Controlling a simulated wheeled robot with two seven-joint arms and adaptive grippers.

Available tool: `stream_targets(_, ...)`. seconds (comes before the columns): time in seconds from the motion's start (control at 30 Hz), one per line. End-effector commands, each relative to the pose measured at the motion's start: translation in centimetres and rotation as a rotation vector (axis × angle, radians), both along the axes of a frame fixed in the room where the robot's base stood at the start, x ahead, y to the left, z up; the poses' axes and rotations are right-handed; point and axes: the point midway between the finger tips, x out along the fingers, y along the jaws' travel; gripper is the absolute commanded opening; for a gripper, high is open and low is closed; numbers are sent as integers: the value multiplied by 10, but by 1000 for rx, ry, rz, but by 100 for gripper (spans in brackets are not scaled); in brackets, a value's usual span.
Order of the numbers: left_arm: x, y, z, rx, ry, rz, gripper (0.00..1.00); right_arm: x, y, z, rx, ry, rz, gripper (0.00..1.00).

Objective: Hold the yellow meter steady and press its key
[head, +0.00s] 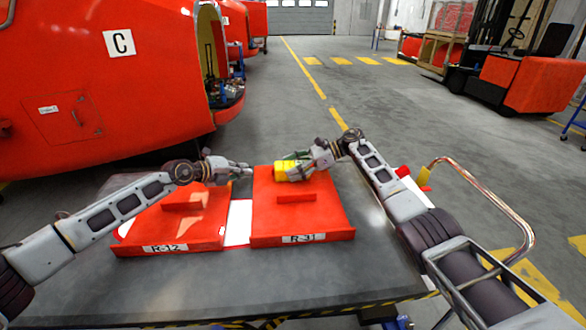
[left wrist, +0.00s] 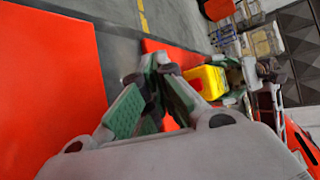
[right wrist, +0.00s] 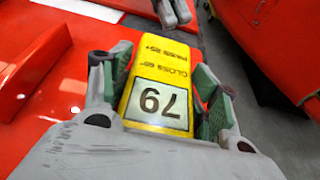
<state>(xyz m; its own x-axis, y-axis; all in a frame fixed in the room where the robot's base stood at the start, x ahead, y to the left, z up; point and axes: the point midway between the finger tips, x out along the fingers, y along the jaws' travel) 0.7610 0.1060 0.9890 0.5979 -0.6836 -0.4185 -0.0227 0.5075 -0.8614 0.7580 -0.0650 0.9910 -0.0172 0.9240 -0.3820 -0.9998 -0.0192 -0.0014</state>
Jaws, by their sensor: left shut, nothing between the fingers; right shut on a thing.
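The yellow meter (head: 287,173) is over the far part of the red panel marked R-31. My right gripper (right wrist: 158,90) is shut on its sides. In the right wrist view the meter (right wrist: 155,85) shows a display reading 79 and black text about gloss. My left gripper (head: 248,169) is shut and empty, left of the meter. Its fingertips (right wrist: 174,12) show just beyond the meter's far end in the right wrist view. In the left wrist view the meter (left wrist: 208,80) lies right of my shut left fingertips (left wrist: 158,62).
The red panel R-31 (head: 300,222) and the red panel R-12 (head: 170,228) lie side by side on a dark table (head: 230,285), each with a raised red rib. A bent metal rail (head: 500,205) stands at the right. A large red nosecone (head: 100,110) is behind left.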

Motion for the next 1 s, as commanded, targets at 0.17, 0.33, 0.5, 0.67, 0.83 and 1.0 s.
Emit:
stream_targets(0.17, 0, 6, 0, 0, -1, 1, 0, -2, 0, -6, -6, 8, 1, 25)
stream_targets(0.33, 0, 6, 0, 0, 0, 0, 0, -2, 0, -6, -6, 8, 1, 25)
stream_targets(0.5, 0, 6, 0, 0, 0, 0, 0, -1, 0, -6, -5, 8, 1, 75)
stream_targets(0.67, 0, 6, 0, 0, 0, 0, 0, -1, 0, -4, -3, 4, 0, 89)
stream_targets(0.83, 0, 6, 0, 0, 0, 0, 0, 0, 0, -2, -2, 2, 0, 89)
stream_targets(1.0, 0, 6, 0, 0, 0, 0, 0, 0, -1, -1, -1, 1, 0, 89)
